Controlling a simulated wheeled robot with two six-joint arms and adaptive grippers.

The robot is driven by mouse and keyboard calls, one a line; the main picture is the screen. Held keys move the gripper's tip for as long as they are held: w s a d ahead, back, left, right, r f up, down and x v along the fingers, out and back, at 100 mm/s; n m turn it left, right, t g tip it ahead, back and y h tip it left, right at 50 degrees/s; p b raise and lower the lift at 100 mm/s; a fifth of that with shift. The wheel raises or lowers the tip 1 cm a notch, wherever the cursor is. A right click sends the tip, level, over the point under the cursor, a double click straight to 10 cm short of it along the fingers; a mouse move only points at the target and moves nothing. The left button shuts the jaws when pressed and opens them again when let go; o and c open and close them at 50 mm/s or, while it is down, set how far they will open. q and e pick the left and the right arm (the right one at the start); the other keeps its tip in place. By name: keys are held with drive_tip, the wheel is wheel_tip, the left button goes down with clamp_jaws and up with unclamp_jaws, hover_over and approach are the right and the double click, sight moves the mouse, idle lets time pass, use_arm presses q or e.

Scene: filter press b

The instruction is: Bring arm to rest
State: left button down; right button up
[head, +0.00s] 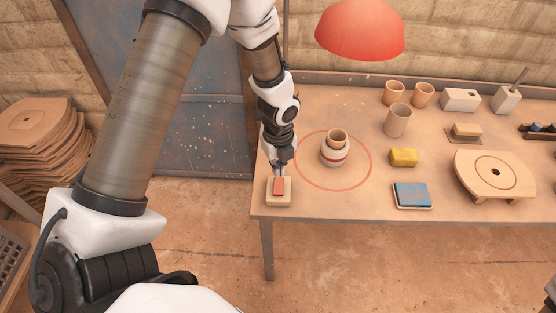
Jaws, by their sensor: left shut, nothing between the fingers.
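My left arm comes in from the left, and its gripper (279,172) points down at the left front corner of the table. The gripper is shut and empty. Its fingertips are right over, or touching, a small pale block (285,200) with a red top (279,187); I cannot tell if there is a gap. My right gripper is not in view.
The wooden table (340,240) holds stacked cups (335,148) inside a red circle, a yellow sponge (403,157), a blue pad (412,195) and a round board (495,172). A red lamp (360,28) hangs above. Boards (38,125) are piled at left.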

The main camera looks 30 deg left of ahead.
use_arm(q)
drive_tip(key=shift+f, duration=0.15)
drive_tip(key=shift+g, duration=0.6)
drive_tip(key=s+f, duration=0.1)
drive_tip(key=f, duration=0.1)
drive_tip(key=s+f, duration=0.1)
drive_tip(key=s, duration=0.1)
drive_tip(key=shift+s+d+f, duration=0.1)
drive_tip(key=shift+f, duration=0.25)
drive_tip(key=s+d+f+n, duration=0.2)
drive_tip(key=s+f+n, duration=0.3)
drive_tip(key=s+n, duration=0.4)
drive_tip(key=s+d+f+n+t, duration=0.1)
drive_tip(key=s+f+n, duration=0.4)
drive_tip(key=n, duration=1)
drive_tip(key=s, duration=0.3)
drive_tip(key=shift+s+d+f, duration=0.35)
drive_tip(key=shift+d+f, duration=0.05)
